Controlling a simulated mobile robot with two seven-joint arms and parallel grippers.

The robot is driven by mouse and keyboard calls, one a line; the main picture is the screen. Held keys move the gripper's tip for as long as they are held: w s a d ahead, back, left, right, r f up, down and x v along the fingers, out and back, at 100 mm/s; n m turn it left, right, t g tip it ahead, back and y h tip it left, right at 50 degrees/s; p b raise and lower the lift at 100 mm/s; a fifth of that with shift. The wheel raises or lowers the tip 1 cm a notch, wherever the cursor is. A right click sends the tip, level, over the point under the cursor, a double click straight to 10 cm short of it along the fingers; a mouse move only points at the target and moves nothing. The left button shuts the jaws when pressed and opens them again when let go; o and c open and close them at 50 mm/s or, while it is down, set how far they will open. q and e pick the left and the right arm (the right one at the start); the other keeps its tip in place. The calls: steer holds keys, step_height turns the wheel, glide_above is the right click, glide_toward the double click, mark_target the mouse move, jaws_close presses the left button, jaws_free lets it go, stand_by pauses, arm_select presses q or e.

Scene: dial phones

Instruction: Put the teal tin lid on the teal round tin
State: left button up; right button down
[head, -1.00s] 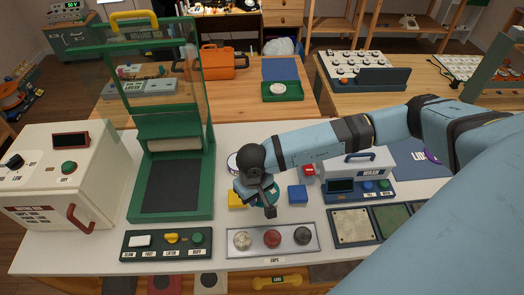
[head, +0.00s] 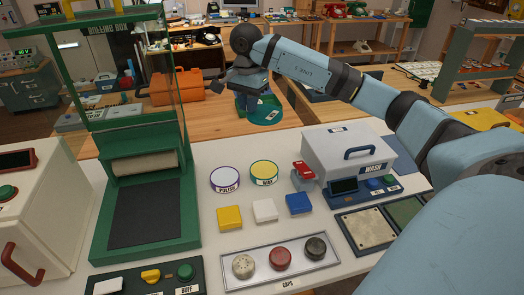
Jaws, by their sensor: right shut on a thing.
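The teal tin lid (head: 265,115), a round disc with a small pale label, is at the far wooden table. My right gripper (head: 260,97) is shut on it from above; its fingertips are partly hidden behind the wrist and lid. The lid appears over or in front of a green tray (head: 241,104); I cannot tell whether it touches anything. I cannot make out the teal round tin; the arm and lid cover most of the tray. My left gripper is not in view.
On the white bench stand a polish tin (head: 225,179), a wax tin (head: 264,173), coloured blocks and a cap tray (head: 247,283). The tall green buffing box (head: 146,200) stands left, the wash machine (head: 347,155) right. An orange case (head: 176,88) lies left of my gripper.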

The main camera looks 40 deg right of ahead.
mark_target(251, 168)
step_height(251, 168, down, 20)
steer(key=shift+r, duration=0.15)
stand_by(0.3)
steer(key=c, duration=1.6)
jaws_free()
steer(key=shift+b, duration=0.3)
steer(key=o, duration=0.5)
steer(key=shift+c, duration=0.2)
step_height(251, 168, up, 12)
